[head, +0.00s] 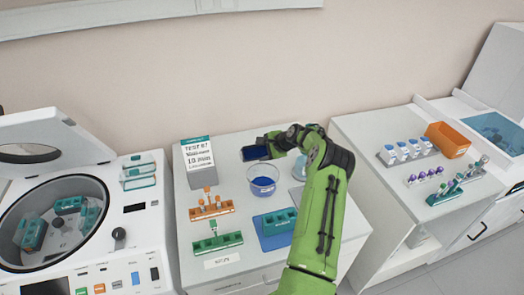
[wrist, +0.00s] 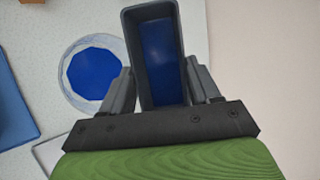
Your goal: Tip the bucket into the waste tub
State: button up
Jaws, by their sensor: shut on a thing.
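The bucket (wrist: 131,50) is a dark grey, narrow rectangular container with a blue inside. My gripper (wrist: 162,88) is shut on it, one finger on each side. In the head view the bucket (head: 255,153) is held above the table, just behind and above the waste tub (head: 262,190). My gripper in the head view (head: 268,146) is small and partly hidden. I cannot tell how far the bucket is tilted.
Orange (head: 211,209) and green (head: 217,242) tube racks stand left of the tub. A teal rack on a blue mat (head: 269,240) is in front. A sign (head: 199,160) stands behind left.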

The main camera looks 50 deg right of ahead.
jog(key=s+f+t+b, duration=0.1)
jog(key=b, duration=0.2)
jog(key=shift+s+f+h, duration=0.1)
jog(key=shift+s+h, duration=0.05)
jog(key=shift+h, duration=0.15)
jog(key=shift+s+a+f+n+t+b, duration=0.15)
jog(key=shift+n+t+b, duration=0.15)
jog(key=shift+t+b, duration=0.45)
jog(key=t+b, duration=0.1)
jog(key=b, duration=0.2)
jog(key=shift+f+h, duration=0.3)
jog(key=n+t+b, duration=0.1)
jog(key=t+b, duration=0.1)
jog(key=b, duration=0.4)
jog(key=s+t+h+b, duration=0.1)
jog(key=t+b, duration=0.1)
jog(key=b, duration=0.4)
jog(key=a+n+t+b, duration=0.1)
jog(key=t+b, duration=0.1)
jog(key=b, duration=0.4)
jog(key=shift+s+f+n, duration=0.2)
jog(key=shift+f+n, duration=0.1)
jog(key=shift+f, duration=0.05)
jog(key=shift+r, duration=0.1)
